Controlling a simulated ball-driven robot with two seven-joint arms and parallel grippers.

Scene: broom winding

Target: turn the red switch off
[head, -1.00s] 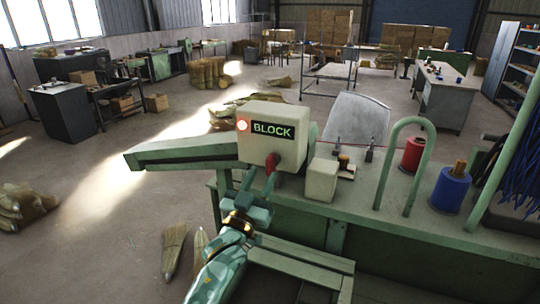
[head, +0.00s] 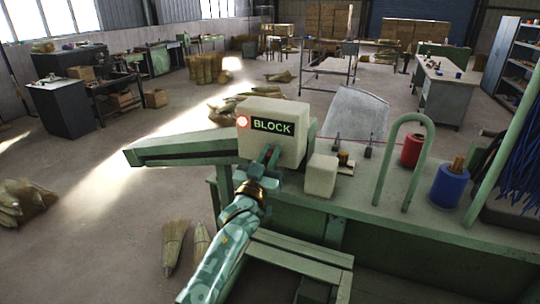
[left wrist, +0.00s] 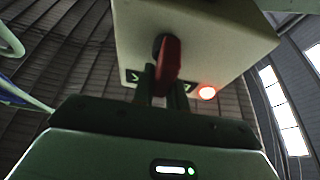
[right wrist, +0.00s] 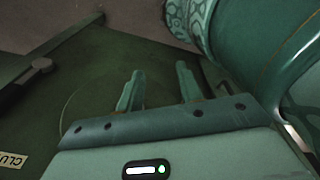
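The cream control box (head: 275,112) stands on the green machine with a lit red lamp (head: 242,122) and a "BLOCK" display (head: 272,126). In the left wrist view the red switch (left wrist: 170,58) sticks out of the box on a dark round base. My left gripper (head: 269,157) is at the front of the box and hides the switch in the head view. Its fingers (left wrist: 164,88) stand close together, one on each side of the switch's handle, and look shut on it. My right gripper (right wrist: 160,88) is open and empty, seen only in the right wrist view.
A smaller cream box (head: 321,175) stands just right of the control box. A green hoop (head: 408,160), a red spool (head: 411,150) and a blue spool (head: 448,187) are farther right on the machine (head: 370,208). Brooms (head: 175,245) lie on the floor at left.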

